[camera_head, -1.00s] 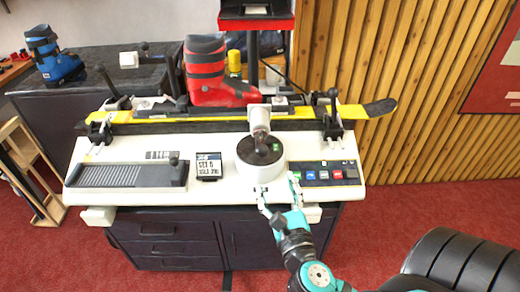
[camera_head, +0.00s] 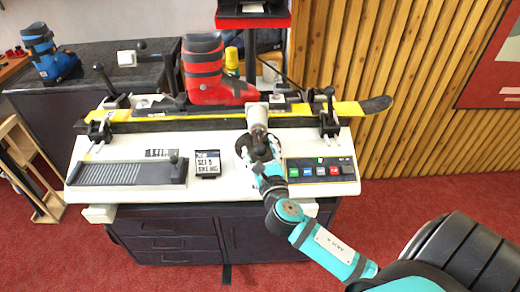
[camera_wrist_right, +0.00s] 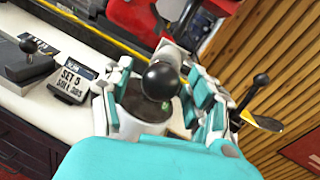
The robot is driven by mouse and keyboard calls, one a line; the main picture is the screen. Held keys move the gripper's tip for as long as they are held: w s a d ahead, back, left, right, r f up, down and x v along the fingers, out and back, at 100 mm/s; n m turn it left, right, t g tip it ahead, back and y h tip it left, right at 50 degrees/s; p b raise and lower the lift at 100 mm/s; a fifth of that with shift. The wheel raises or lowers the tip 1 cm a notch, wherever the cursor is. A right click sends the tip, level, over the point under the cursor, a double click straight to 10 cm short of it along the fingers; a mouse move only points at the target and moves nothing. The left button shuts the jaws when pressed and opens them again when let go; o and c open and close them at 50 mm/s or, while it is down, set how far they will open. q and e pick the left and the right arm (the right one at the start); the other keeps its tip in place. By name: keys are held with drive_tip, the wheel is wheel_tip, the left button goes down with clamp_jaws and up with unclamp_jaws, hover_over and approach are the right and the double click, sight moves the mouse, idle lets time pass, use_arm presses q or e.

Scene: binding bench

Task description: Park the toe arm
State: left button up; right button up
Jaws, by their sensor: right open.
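The toe arm appears to be the pale grey arm (camera_head: 257,116) above the round white housing on the bench, its far end near the yellow ski. A black ball knob (camera_wrist_right: 161,80) shows large in the right wrist view, with the grey arm behind it. My right gripper (camera_head: 261,156) is over the housing, hiding most of it. In the wrist view its fingers (camera_wrist_right: 157,98) are open, one on each side of the knob. I cannot tell whether they touch it. The housing (camera_wrist_right: 146,110) shows below the knob. My left gripper is not in view.
A red boot (camera_head: 216,88) stands over the yellow ski (camera_head: 357,110), which spans the bench. A button panel (camera_head: 321,170) lies right of the housing, a small sign (camera_head: 208,164) left of it. A ribbed grey tray (camera_head: 108,174) is at the left.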

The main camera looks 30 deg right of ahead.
drive_tip(key=shift+c, duration=0.4)
clamp_jaws()
drive_tip(key=shift+w+f, duration=0.1)
